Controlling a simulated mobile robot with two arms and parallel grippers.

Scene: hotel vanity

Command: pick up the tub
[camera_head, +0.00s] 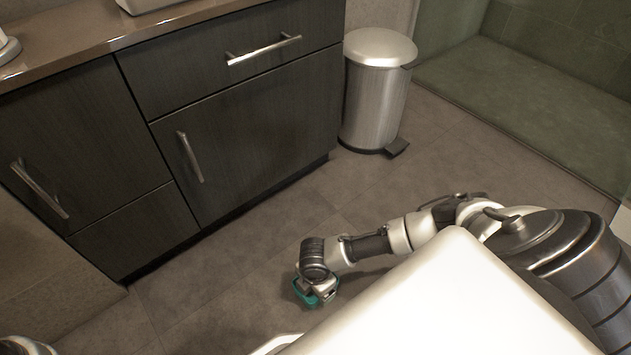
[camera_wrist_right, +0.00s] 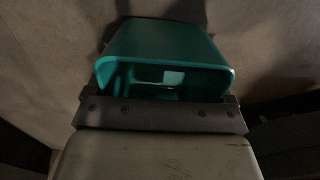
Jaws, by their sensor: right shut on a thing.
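The tub is a small teal open container, low over the tiled floor in the head view (camera_head: 305,293). It fills the middle of the right wrist view (camera_wrist_right: 170,38), with its open side facing the camera. My right gripper (camera_head: 322,293) is shut on the tub, and its dark jaw bar crosses the tub's near edge in the wrist view. Most of the tub is hidden behind the gripper in the head view. I cannot tell whether the tub touches the floor. My left gripper is not in view.
A dark vanity cabinet (camera_head: 255,125) with metal handles stands at the left and back. A steel pedal bin (camera_head: 375,100) stands at its right end. A green-tiled shower area (camera_head: 520,95) lies at the back right. The grey floor (camera_head: 230,270) between cabinet and gripper is clear.

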